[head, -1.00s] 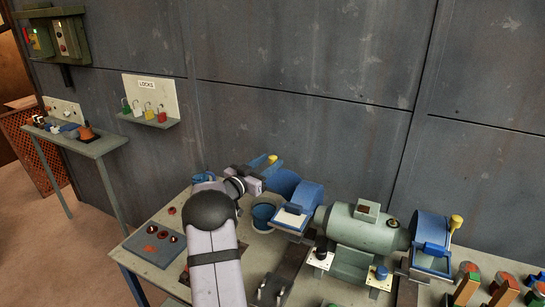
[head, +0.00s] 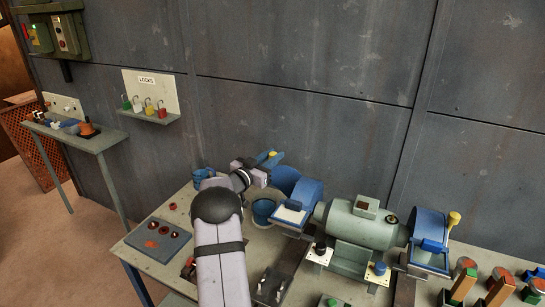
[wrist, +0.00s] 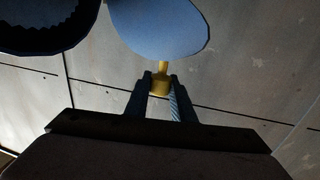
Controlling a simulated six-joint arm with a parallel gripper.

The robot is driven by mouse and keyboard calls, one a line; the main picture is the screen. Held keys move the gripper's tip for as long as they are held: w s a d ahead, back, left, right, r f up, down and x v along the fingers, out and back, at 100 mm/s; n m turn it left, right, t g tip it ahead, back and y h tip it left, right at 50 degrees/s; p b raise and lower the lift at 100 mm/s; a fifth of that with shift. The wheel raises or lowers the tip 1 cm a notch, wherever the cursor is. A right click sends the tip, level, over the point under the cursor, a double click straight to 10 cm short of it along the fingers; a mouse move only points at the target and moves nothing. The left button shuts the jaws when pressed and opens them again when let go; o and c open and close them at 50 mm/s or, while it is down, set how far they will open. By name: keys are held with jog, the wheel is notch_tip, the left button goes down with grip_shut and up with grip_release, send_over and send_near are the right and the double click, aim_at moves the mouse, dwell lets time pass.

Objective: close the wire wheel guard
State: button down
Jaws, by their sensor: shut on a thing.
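The grinder's left wheel housing (head: 308,190) is blue, and a round blue guard cover (head: 286,180) stands swung out at its left side. A yellow knob (head: 271,154) shows beyond the cover, at my gripper (head: 268,160). In the wrist view, my gripper (wrist: 160,86) has its two fingers closed around the yellow knob (wrist: 162,72), which joins the blue cover (wrist: 160,28). The dark round opening (wrist: 40,22) of the housing, with a jagged inner edge, is apart from the cover at upper left. The wire wheel itself is not clear.
The green motor (head: 357,224) and a second blue guard (head: 430,228) with a yellow knob stand to the right. A grey panel (head: 158,244) lies on the bench at left. The wall (head: 300,60) rises close behind.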

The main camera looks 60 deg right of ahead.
jog(key=shift+s, duration=0.1)
jog(key=shift+s+a+r+n+t+b, duration=0.1)
jog(key=shift+s+a+n+t+b, duration=0.25)
jog(key=shift+t+b, duration=0.5)
jog(key=shift+s+a+f+n+t+b, duration=0.1)
jog(key=shift+a+n+t+b, duration=0.45)
jog(key=shift+b, duration=0.35)
jog(key=shift+s+a+r+n+t+b, duration=0.1)
jog(key=shift+s+a+n+t+b, duration=0.3)
jog(key=shift+t+b, duration=0.45)
jog(key=shift+w, duration=0.2)
jog(key=c, duration=1.5)
grip_release()
